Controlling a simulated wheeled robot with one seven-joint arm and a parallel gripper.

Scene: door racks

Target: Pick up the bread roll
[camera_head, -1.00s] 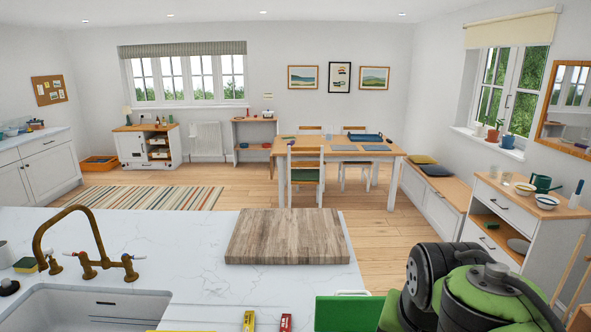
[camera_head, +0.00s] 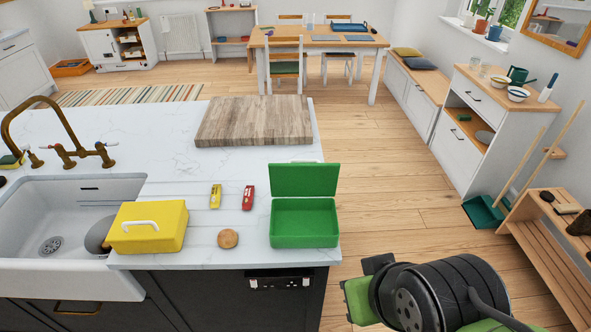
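The bread roll (camera_head: 228,238) is small, round and light brown. It lies on the white marble counter near its front edge, between a yellow box and a green box. My green and black arm shows at the lower right, over the floor to the right of the counter and apart from the roll. My gripper itself is not in view.
The yellow box (camera_head: 147,228) is closed, beside the sink (camera_head: 60,215). The green box (camera_head: 304,222) stands open and empty, lid raised at the back. Small yellow (camera_head: 215,196) and red (camera_head: 248,198) items lie behind the roll. A wooden board (camera_head: 254,121) lies farther back.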

